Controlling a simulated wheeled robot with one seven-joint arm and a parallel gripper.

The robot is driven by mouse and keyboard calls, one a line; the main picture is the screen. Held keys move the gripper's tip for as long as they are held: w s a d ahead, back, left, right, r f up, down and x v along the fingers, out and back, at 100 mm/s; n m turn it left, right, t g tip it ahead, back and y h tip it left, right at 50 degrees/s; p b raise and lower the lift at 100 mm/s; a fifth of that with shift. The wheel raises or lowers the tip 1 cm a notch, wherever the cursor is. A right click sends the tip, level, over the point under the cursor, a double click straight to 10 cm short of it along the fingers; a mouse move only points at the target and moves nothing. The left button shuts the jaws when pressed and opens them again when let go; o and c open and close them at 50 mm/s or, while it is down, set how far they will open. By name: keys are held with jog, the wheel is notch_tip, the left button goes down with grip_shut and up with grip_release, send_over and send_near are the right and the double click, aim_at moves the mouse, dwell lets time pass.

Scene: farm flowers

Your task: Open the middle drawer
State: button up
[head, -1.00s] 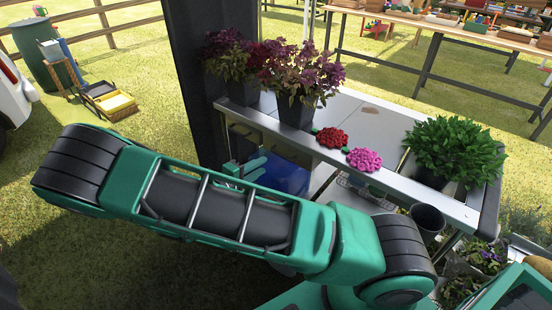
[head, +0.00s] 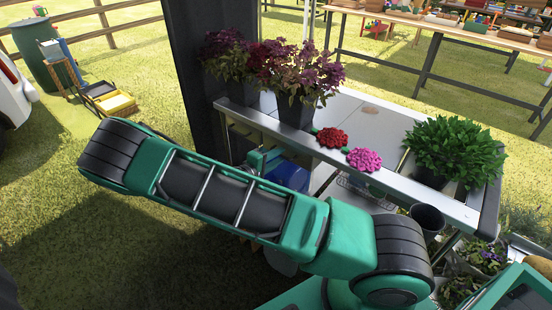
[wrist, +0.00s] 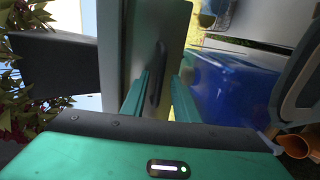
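The drawer unit (head: 238,127) hangs under the metal table's edge, mostly hidden behind my arm and gripper in the head view. In the wrist view, a grey drawer front (wrist: 152,25) with a dark bar handle (wrist: 159,72) lies just ahead of my gripper (wrist: 158,85). My gripper's two green fingers are apart, with the handle between or just beyond their tips. I cannot tell whether they touch it. In the head view, my gripper (head: 262,160) is at the drawers, partly covered by my arm. I cannot tell which drawer this is.
A blue bin (head: 288,175) stands under the table beside the drawers and fills the right of the wrist view (wrist: 225,90). Potted purple plants (head: 300,78), red and pink flowers (head: 362,159) and a green plant (head: 455,150) stand on the tabletop (head: 385,115). A dark post (head: 200,30) stands at left.

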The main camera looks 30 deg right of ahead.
jog(key=shift+c, duration=0.3)
grip_shut()
jog(key=shift+s, duration=0.1)
